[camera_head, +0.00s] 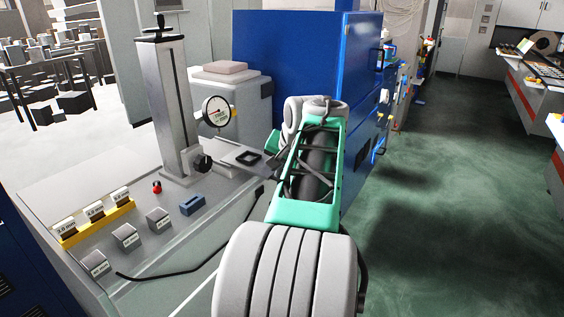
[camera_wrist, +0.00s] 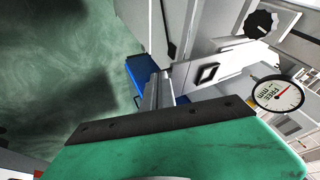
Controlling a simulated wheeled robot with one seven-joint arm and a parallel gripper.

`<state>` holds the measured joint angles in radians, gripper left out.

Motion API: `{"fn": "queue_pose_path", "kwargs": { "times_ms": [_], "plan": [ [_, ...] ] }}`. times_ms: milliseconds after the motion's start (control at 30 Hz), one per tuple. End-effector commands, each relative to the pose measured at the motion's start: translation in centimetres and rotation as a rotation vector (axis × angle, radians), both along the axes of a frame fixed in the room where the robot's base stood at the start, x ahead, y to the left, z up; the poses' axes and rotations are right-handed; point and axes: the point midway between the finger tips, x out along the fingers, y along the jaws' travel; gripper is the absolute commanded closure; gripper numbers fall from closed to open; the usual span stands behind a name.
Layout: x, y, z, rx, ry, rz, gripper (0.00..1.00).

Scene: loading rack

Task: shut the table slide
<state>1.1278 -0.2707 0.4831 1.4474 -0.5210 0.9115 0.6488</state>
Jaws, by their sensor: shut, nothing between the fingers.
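The table slide (camera_head: 236,151) is a flat grey plate with a dark square pull, at the foot of the gauge column. It sticks out to the right of the column, toward my arm. In the wrist view the slide (camera_wrist: 224,82) shows with its black square frame, just beyond my fingers. My gripper (camera_wrist: 158,88) is shut and empty, its grey fingers close to the slide's near edge; I cannot tell whether they touch it.
The gauge column (camera_head: 168,100) carries a round dial (camera_head: 216,111) and a black knob (camera_head: 202,163). Grey blocks, a yellow rack (camera_head: 95,222) and a blue block (camera_head: 192,204) stand on the bench. A blue cabinet (camera_head: 290,60) stands behind. Green floor at right is open.

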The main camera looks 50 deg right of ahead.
Motion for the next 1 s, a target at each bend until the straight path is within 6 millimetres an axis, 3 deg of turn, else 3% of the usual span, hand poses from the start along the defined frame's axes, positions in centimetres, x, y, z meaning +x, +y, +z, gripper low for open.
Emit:
{"fn": "queue_pose_path", "kwargs": {
  "times_ms": [33, 100, 200, 700, 1000],
  "plan": [
    [-0.4, -1.5, 1.4, -0.003, -0.027, -0.037, 1.0],
    [-0.7, -2.6, 2.7, -0.003, -0.054, -0.071, 1.0],
    [-0.6, -3.3, 2.9, -0.002, -0.07, -0.088, 1.0],
    [3.8, -6.0, -3.8, -0.003, -0.068, -0.086, 1.0],
    [4.3, -6.4, -4.7, -0.007, -0.07, -0.086, 1.0]
  ]
}}
